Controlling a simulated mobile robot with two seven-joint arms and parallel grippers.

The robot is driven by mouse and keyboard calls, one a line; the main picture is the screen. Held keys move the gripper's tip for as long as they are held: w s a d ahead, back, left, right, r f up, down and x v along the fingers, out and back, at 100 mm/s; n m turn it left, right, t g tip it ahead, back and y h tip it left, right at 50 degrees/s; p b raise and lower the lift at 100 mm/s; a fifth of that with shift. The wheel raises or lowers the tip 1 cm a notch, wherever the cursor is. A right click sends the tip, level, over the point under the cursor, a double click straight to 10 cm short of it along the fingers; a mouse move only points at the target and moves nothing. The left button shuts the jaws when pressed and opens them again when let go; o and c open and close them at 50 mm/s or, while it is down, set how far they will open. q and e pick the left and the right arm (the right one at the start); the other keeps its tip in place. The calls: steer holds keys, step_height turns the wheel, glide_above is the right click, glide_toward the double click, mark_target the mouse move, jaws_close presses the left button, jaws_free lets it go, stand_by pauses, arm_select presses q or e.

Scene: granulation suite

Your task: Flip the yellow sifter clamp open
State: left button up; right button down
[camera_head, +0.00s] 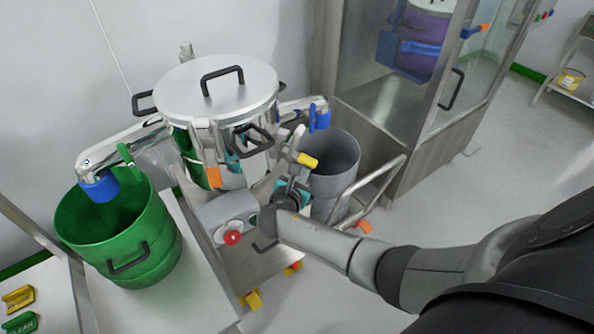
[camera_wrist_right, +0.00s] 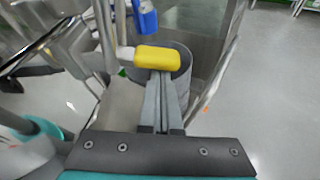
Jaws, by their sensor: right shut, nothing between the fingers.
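The yellow sifter clamp handle (camera_head: 307,160) sticks out to the right from the front right side of the steel sifter (camera_head: 218,90), on a pale stem. In the right wrist view the yellow handle (camera_wrist_right: 158,58) lies across the picture just beyond my fingertips. My right gripper (camera_wrist_right: 161,76) is shut and empty, its fingers pointing at the handle's underside. I cannot tell whether they touch it. In the head view my right gripper (camera_head: 296,176) is close below the handle and partly hidden by my wrist. My left gripper is not in view.
A green drum (camera_head: 120,240) stands at the left under a blue-ended outlet. A grey drum (camera_head: 335,165) stands behind the handle. A red button (camera_head: 232,238) sits on the sifter's base. A glass-fronted cabinet (camera_head: 400,85) is at the back right. The floor at right is clear.

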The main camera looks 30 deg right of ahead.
mark_target(306, 161)
step_height(306, 161, up, 2)
steer(key=n+p, duration=0.1)
steer(key=p, duration=0.1)
steer(key=n+g+p, duration=0.1)
steer(key=p, duration=0.1)
steer(key=shift+s+d+r+h, duration=0.15)
steer(key=shift+r+h, duration=0.1)
steer(key=shift+h, duration=0.15)
steer(key=shift+r+n+g+h+p, duration=0.4)
steer(key=shift+r+n+p, duration=0.25)
steer(key=shift+n+p, duration=0.5)
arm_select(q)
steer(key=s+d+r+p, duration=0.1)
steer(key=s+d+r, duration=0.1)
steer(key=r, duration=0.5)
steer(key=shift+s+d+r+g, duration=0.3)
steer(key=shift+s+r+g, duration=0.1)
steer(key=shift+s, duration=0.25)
arm_select(e)
steer(key=shift+r, duration=0.3)
